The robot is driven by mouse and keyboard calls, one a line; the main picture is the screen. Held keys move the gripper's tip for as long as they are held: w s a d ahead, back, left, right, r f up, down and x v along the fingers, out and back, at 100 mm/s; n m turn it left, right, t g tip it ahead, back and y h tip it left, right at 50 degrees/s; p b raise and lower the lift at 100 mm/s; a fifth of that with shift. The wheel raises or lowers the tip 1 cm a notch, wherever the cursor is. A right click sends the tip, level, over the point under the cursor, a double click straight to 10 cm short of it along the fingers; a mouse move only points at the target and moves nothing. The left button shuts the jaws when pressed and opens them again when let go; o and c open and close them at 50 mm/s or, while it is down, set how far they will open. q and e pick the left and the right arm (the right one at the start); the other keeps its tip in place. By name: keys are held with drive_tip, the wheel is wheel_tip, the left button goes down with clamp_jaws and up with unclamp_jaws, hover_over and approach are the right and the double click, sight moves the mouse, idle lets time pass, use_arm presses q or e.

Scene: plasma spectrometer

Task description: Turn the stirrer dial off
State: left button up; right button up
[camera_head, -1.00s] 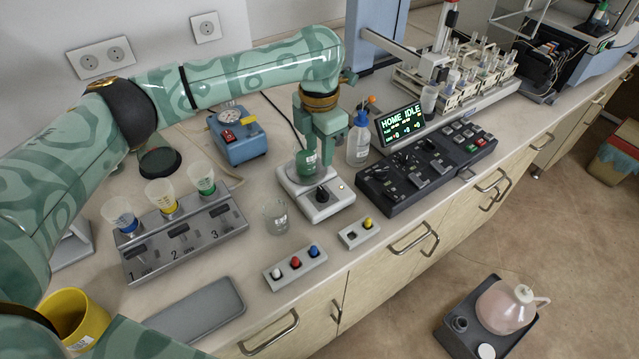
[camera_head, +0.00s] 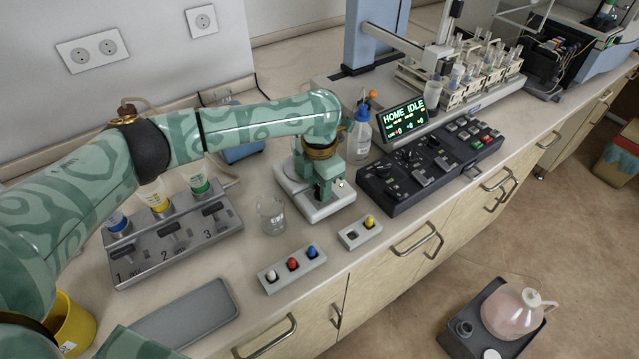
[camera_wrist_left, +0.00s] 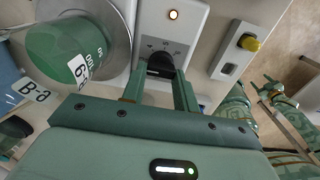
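The stirrer (camera_head: 330,208) is a pale box on the bench. My left gripper (camera_head: 322,190) points down over the stirrer. In the left wrist view its fingers (camera_wrist_left: 159,80) straddle the dial, apart; firm contact cannot be seen.
A glass beaker (camera_head: 271,216) stands close left of the stirrer. Switch blocks (camera_head: 291,270) and (camera_head: 359,232) lie in front. A wash bottle (camera_head: 359,140) and a black control panel (camera_head: 430,165) stand to the right. A grey tray (camera_head: 185,315) lies front left.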

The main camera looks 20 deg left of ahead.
use_arm(q)
drive_tip(key=shift+c, duration=1.4)
drive_tip(key=shift+r+n+p, duration=0.25)
drive_tip(key=shift+n+p, duration=0.15)
drive_tip(key=shift+p, duration=0.35)
drive_tip(key=n+p, duration=0.5)
drive_tip(key=shift+d+p, duration=0.15)
drive_tip(key=shift+p, duration=0.2)
drive_tip(key=n+p, duration=0.4)
drive_tip(key=n, duration=0.1)
drive_tip(key=shift+d, duration=0.15)
drive_tip(key=n+p, duration=0.2)
drive_tip(key=n, duration=0.4)
drive_tip(key=n+p, duration=0.1)
drive_tip(key=n, duration=0.1)
drive_tip(key=shift+w+d+f+n+p, duration=0.1)
drive_tip(key=shift+w+d+n+p, duration=0.05)
drive_tip(key=shift+n+p, duration=0.15)
drive_tip(key=n, duration=0.3)
drive_tip(key=shift+w+p, duration=0.1)
drive_tip(key=shift+p, duration=0.3)
drive_tip(key=shift+w+n, duration=0.1)
drive_tip(key=shift+n, duration=2.1)
use_arm(e)
wheel_tip(320, 180, up, 16)
drive_tip(key=w, duration=0.2)
drive_tip(key=shift+w+d+t, duration=0.15)
drive_tip(key=shift+d+t, duration=0.15)
drive_tip(key=shift+t, duration=0.1)
